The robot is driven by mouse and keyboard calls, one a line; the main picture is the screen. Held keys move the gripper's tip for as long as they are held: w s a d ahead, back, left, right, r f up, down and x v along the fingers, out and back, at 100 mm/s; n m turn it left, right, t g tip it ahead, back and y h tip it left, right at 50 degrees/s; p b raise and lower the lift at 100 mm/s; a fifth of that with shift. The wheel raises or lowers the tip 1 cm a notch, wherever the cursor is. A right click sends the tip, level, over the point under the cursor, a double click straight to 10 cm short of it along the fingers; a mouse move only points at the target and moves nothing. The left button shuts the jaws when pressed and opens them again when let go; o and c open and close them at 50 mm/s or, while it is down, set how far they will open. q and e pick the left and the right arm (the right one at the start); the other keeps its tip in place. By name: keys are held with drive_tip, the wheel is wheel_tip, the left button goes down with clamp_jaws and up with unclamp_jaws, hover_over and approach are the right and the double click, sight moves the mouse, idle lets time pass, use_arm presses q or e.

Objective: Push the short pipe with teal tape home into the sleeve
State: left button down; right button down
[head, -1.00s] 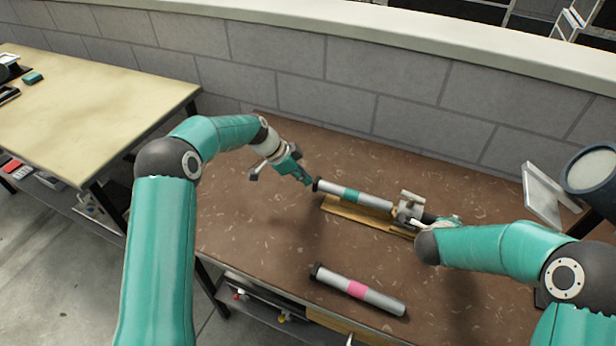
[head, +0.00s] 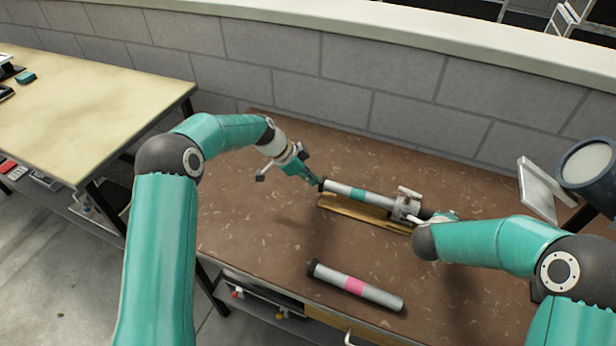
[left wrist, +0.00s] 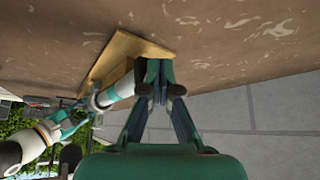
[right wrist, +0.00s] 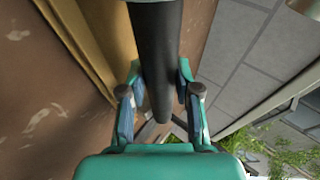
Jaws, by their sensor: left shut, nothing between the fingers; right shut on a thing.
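The short pipe with teal tape (head: 342,189) lies along a wooden cradle, its dark-capped left end at my left gripper. Its right end enters the grey sleeve (head: 405,205), which has a T-shaped handle on top. My left gripper (head: 316,182) is shut and empty, its fingertips against the pipe's capped end. In the left wrist view the pipe (left wrist: 117,91) runs away from the fingertips (left wrist: 155,72). My right gripper (right wrist: 156,95) is shut on a black cylindrical part (right wrist: 155,45) at the sleeve's right side. How deep the pipe sits inside is hidden.
The wooden cradle (head: 340,208) lies under the pipe. A pipe with pink tape (head: 377,293) lies near the table's front edge. A grey block wall (head: 400,95) stands behind the brown tabletop (head: 250,220). A lamp-like device (head: 588,163) is at right.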

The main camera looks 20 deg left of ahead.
sight(322, 182)
use_arm(q)
drive_tip(key=shift+d, duration=1.45)
use_arm(e)
drive_tip(key=shift+f, duration=0.1)
use_arm(q)
drive_tip(key=shift+d, duration=0.2)
drive_tip(key=shift+a, duration=0.1)
drive_tip(key=shift+a+r, duration=0.5)
drive_tip(key=shift+a, duration=0.25)
drive_tip(key=shift+a+r, duration=0.5)
drive_tip(key=shift+a, duration=0.2)
wheel_tip(322, 182, up, 7)
use_arm(e)
drive_tip(key=shift+c, duration=2.4)
unclamp_jaws()
drive_tip(key=shift+s, duration=0.1)
use_arm(q)
drive_tip(key=shift+r+p, duration=0.55)
use_arm(e)
drive_tip(key=shift+v, duration=2.5)
